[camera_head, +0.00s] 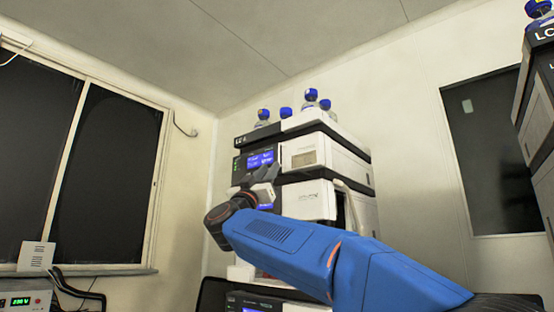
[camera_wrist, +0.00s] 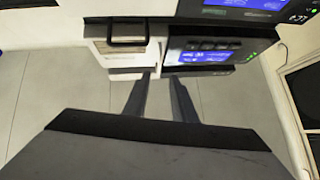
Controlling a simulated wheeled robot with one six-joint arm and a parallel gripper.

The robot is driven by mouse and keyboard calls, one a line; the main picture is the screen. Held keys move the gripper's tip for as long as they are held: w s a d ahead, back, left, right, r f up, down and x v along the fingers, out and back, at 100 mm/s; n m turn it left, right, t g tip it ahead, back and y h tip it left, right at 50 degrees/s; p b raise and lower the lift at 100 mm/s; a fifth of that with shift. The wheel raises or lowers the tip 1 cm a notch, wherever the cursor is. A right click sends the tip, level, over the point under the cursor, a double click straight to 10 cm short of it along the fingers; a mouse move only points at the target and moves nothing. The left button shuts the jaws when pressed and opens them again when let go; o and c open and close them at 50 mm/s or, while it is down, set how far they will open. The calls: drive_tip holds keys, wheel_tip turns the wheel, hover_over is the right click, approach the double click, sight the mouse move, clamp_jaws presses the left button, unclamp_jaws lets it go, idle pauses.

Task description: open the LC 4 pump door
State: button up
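The LC stack (camera_head: 325,131) stands right of the centre in the head view, its top unit marked LC with a digit too small to read surely. White front panels and lit blue screens show on it. My gripper (camera_head: 265,172) is in front of the stack's left front, near the screens. In the wrist view my gripper's two dark fingers (camera_wrist: 159,80) stand apart with nothing between them. Their tips point toward the stack's front, by a white panel with a dark handle (camera_wrist: 127,42) and a dark unit with a blue screen (camera_wrist: 205,57). I cannot tell which panel is the pump door.
Blue-capped bottles (camera_head: 311,96) stand on top of the stack. A second stack (camera_head: 540,100) is at the right edge. A window (camera_head: 110,175) is at the left, with a power unit (camera_head: 25,300) below it. A dark door window (camera_head: 505,150) is behind.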

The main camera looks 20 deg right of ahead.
sight(279, 156)
drive_tip(key=x, duration=0.8)
drive_tip(key=shift+d, duration=0.1)
clamp_jaws()
idle(1.3)
